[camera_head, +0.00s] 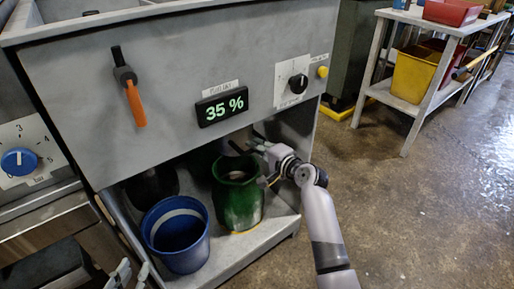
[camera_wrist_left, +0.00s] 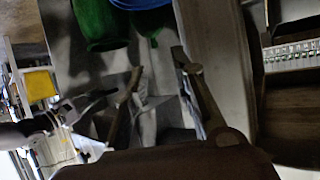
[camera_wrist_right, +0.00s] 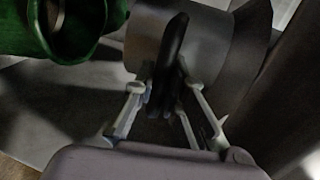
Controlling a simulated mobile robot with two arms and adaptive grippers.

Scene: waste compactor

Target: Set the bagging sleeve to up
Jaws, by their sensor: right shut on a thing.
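In the right wrist view a grey cylinder (camera_wrist_right: 215,45), which looks like the bagging sleeve, has a black upright handle (camera_wrist_right: 176,40) in front of it. My right gripper (camera_wrist_right: 167,85) is shut on this handle, with a finger on each side. In the head view my right gripper (camera_head: 258,143) is under the front panel's lower edge, above the green pot; the sleeve is mostly hidden there. My left gripper (camera_head: 130,274) is low at the left; in the left wrist view its fingers (camera_wrist_left: 160,75) stand apart with nothing clearly between them.
A green pot (camera_head: 238,200) and a blue bucket (camera_head: 180,240) stand on the shelf below the panel. The panel carries an orange-handled lever (camera_head: 135,103), a 35 % display (camera_head: 222,106), a black knob (camera_head: 298,83) and a yellow button (camera_head: 322,71).

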